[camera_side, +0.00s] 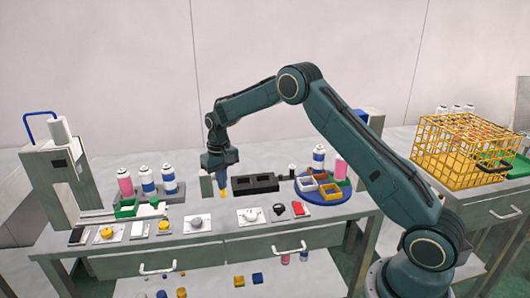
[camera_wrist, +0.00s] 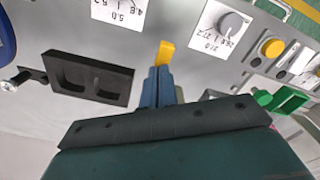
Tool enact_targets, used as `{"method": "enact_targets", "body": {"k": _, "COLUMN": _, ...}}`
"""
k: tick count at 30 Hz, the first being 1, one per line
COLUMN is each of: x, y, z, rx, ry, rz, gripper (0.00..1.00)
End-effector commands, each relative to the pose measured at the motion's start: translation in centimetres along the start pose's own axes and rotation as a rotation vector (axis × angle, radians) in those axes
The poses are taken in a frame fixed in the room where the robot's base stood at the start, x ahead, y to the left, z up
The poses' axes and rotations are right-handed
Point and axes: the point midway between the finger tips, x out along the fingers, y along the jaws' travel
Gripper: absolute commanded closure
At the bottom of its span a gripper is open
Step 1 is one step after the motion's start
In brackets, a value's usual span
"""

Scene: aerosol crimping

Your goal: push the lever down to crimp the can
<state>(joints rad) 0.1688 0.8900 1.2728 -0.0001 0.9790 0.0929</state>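The crimping machine (camera_side: 65,185) stands at the left end of the bench, with a white cylindrical head (camera_side: 60,131). Its blue bent lever (camera_side: 40,114) is raised at the top left. A pink can (camera_side: 125,183) and two blue-and-white cans (camera_side: 147,181) (camera_side: 169,180) stand in a grey rack right of the machine. I cannot make out a can under the head. My gripper (camera_side: 223,192) points down over the middle of the bench, well right of the machine. No held can shows.
A black two-slot block (camera_side: 254,184) (camera_wrist: 90,78) lies near my gripper. Dials on cards (camera_side: 195,223) (camera_wrist: 228,22) line the front edge. A blue turntable (camera_side: 325,197) with trays and cans is right; a yellow wire basket (camera_side: 460,152) stands farther right.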

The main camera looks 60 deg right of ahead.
Motion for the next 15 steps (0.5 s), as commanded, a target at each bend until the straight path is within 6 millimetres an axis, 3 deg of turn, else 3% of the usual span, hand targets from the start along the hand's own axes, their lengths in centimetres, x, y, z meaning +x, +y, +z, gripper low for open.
{"method": "enact_targets", "body": {"k": 15, "x": 0.84, "y": 0.03, "z": -0.01, "rx": 0.001, "ry": 0.000, "rz": 0.000, "gripper": 1.00}}
